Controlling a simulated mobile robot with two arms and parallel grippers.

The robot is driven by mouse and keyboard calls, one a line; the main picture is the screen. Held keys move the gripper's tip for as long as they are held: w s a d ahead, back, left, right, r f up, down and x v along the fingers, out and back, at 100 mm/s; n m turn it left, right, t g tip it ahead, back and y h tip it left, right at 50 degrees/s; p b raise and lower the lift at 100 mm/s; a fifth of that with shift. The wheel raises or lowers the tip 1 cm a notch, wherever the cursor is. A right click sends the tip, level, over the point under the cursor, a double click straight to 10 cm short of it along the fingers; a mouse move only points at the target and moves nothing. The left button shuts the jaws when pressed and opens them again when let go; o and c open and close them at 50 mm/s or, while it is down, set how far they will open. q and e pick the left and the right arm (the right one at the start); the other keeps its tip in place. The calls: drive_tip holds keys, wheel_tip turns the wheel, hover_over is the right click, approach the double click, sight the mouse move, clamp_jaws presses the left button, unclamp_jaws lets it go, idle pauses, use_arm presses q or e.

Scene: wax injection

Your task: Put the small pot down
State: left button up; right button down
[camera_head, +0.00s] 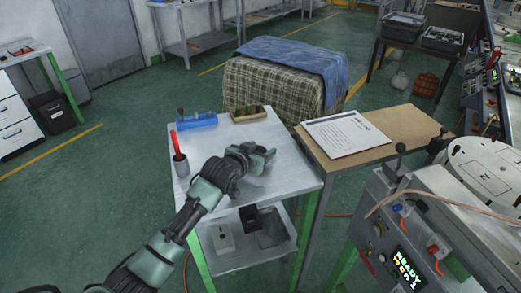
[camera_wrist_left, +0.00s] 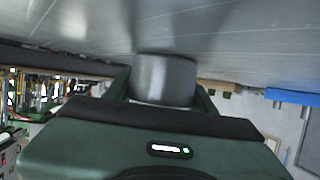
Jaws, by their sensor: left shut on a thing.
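The small pot (camera_wrist_left: 165,80) is a plain grey metal cylinder between the fingers of my left gripper in the left wrist view. My left gripper (camera_head: 264,157) is shut on it, low over the grey metal table (camera_head: 285,178) in the head view. There the pot is largely hidden by the gripper. The table top (camera_wrist_left: 230,30) fills the upper part of the wrist view, close to the pot. I cannot tell whether the pot touches it. My right gripper is not in view.
A wooden desk with a clipboard (camera_head: 346,134) adjoins at right. A machine (camera_head: 400,230) stands front right. The table's right side is clear.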

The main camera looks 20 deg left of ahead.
use_arm(q)
drive_tip(key=o, duration=1.6)
drive_tip(key=shift+c, duration=0.2)
drive_tip(key=shift+s+a+r, duration=0.1)
drive_tip(key=shift+s+r, duration=0.1)
drive_tip(key=shift+s, duration=0.2)
drive_tip(key=v, duration=1.1)
drive_tip(key=shift+r, duration=0.1)
drive_tip(key=shift+s, duration=0.1)
